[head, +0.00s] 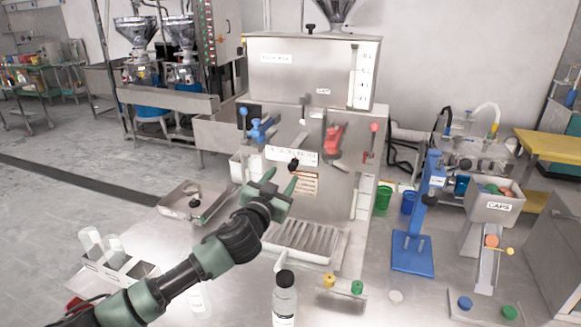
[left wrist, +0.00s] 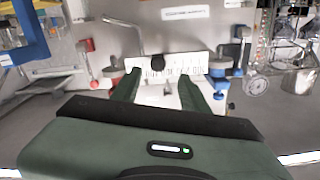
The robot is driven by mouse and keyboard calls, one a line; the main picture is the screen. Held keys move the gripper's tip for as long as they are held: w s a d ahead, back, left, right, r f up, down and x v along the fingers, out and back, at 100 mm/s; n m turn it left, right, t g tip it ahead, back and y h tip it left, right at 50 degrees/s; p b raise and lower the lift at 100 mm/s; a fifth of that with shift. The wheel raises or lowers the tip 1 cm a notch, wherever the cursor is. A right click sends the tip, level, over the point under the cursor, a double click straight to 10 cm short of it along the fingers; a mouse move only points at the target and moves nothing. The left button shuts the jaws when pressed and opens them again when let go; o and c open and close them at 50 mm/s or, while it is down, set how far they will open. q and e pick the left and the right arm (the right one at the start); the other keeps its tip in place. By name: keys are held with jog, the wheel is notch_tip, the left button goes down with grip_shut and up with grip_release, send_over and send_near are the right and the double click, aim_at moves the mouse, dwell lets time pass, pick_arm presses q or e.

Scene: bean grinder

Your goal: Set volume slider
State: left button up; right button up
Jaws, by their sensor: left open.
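The volume slider is a white scale plate (head: 277,154) with dark marks on the front of the steel machine. Its black knob (head: 293,165) sits near the right part of the plate. In the left wrist view the plate (left wrist: 180,63) lies straight ahead and the knob (left wrist: 157,62) shows between the lines of my fingers. My left gripper (head: 281,179) has green fingers, is open and empty, and is just in front of and below the knob. In the wrist view the fingertips (left wrist: 163,84) point at the plate. I cannot tell whether they touch the knob. My right gripper is in neither view.
A blue lever (head: 262,130) and a red lever (head: 333,138) flank the area above the plate. A slatted tray (head: 300,243) lies below. A bottle (head: 285,300) stands in front. A blue press (head: 412,250) and a CAPS box (head: 497,206) stand right.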

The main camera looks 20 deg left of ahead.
aim_at(292, 168)
pick_arm(q)
jog(key=w, duration=0.3)
jog(key=shift+d+p, duration=0.15)
jog(key=shift+p, duration=0.15)
jog(key=shift+w+d+f, duration=0.1)
jog(key=shift+w+f, duration=0.1)
jog(key=shift+w, duration=0.9)
jog(key=shift+s, duration=0.1)
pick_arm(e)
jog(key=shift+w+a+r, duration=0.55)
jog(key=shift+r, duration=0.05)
pick_arm(q)
grip_shut()
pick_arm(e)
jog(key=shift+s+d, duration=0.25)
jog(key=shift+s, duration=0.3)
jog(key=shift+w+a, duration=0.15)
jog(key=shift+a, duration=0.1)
